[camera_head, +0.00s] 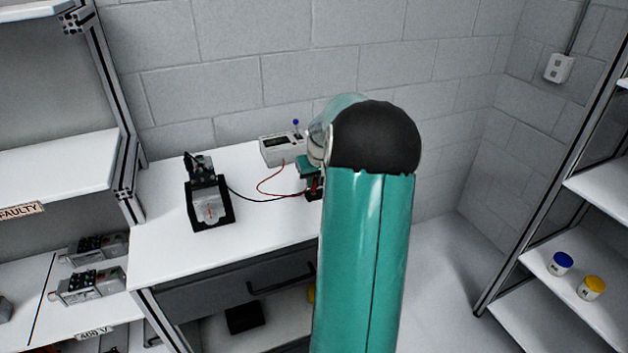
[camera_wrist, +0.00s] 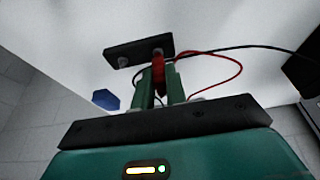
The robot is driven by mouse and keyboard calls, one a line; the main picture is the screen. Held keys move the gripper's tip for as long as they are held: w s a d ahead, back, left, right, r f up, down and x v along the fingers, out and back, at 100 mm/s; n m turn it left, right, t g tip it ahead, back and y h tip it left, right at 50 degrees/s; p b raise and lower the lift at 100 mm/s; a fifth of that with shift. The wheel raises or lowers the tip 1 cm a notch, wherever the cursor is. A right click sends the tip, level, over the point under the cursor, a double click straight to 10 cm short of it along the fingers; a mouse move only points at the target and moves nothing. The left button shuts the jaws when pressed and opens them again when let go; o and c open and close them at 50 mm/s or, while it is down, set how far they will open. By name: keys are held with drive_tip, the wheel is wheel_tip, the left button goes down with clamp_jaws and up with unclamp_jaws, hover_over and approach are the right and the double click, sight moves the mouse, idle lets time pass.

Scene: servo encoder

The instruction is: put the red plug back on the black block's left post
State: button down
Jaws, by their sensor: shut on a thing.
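My gripper (camera_wrist: 159,82) has its green fingers shut on the red plug (camera_wrist: 158,66) in the wrist view. The plug is at the black block (camera_wrist: 138,51), near the right end of its visible face. A bare pale post (camera_wrist: 122,61) shows near the block's left end. I cannot tell whether the plug is seated on a post or only close to it. In the head view my arm hides most of the gripper, and the black block (camera_head: 315,192) shows only in part. The red wire (camera_head: 268,182) runs from there towards a meter; it also loops right in the wrist view (camera_wrist: 236,78).
The pale meter box (camera_head: 283,150) stands at the back of the white table (camera_head: 165,240). A servo on a black stand (camera_head: 209,207) is to the left, with a black wire (camera_head: 255,198) running right. Shelves flank both sides. The table's front left is clear.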

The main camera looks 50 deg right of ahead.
drive_tip(key=shift+f, duration=0.2)
drive_tip(key=c, duration=1.3)
unclamp_jaws()
drive_tip(key=shift+c, duration=0.2)
drive_tip(key=shift+r, duration=3.55)
